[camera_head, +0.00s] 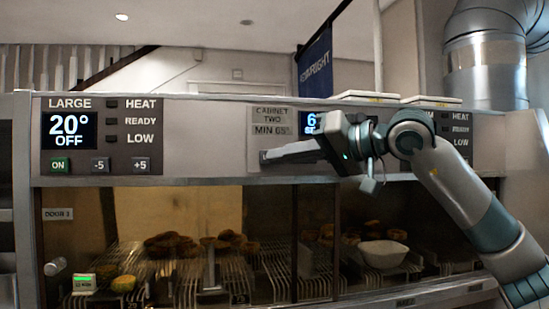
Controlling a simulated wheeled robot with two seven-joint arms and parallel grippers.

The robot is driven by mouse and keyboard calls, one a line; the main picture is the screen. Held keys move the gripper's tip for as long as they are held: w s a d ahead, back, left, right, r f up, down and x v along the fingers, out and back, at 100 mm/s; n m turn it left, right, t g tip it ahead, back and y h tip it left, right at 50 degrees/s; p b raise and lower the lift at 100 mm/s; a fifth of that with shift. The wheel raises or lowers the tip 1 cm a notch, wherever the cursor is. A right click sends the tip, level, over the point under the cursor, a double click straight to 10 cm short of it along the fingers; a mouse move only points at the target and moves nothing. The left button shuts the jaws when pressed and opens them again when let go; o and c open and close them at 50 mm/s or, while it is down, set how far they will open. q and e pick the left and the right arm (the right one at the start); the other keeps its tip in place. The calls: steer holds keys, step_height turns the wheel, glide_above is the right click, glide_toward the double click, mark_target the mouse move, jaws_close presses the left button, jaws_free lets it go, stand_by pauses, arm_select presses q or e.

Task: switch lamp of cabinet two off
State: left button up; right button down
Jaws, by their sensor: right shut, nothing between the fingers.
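The label reading "CABINET TWO MIN 65" (272,121) is on the pale front panel of the heated cabinet. My right gripper (264,157) is just below this label, pointing left, shut and empty. It overlaps the panel in the picture; I cannot tell whether it touches it. A blue display (308,122) right of the label is partly hidden behind my right arm. No lamp switch can be made out; the gripper and wrist cover part of the panel. My left gripper is not in view.
The left panel (101,136) shows "20° OFF" with a green ON button (60,166) and -5 and +5 buttons. Below, behind glass, are wire racks with brown food and a white bowl (383,254). White boxes (366,97) lie on top. A round door knob (55,266) sticks out at lower left.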

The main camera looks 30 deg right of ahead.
steer(key=shift+s+a, duration=0.15)
steer(key=shift+s, duration=0.35)
stand_by(0.6)
steer(key=shift+s+a+f+b, duration=0.1)
steer(key=shift+s+a+b, duration=0.15)
steer(key=shift+s, duration=0.7)
steer(key=shift+s+a+r+b, duration=0.1)
steer(key=shift+s+b, duration=0.3)
steer(key=shift+s, duration=0.55)
steer(key=shift+s+a+f+b, duration=0.1)
steer(key=shift+s+a+b, duration=0.15)
steer(key=shift+s, duration=0.7)
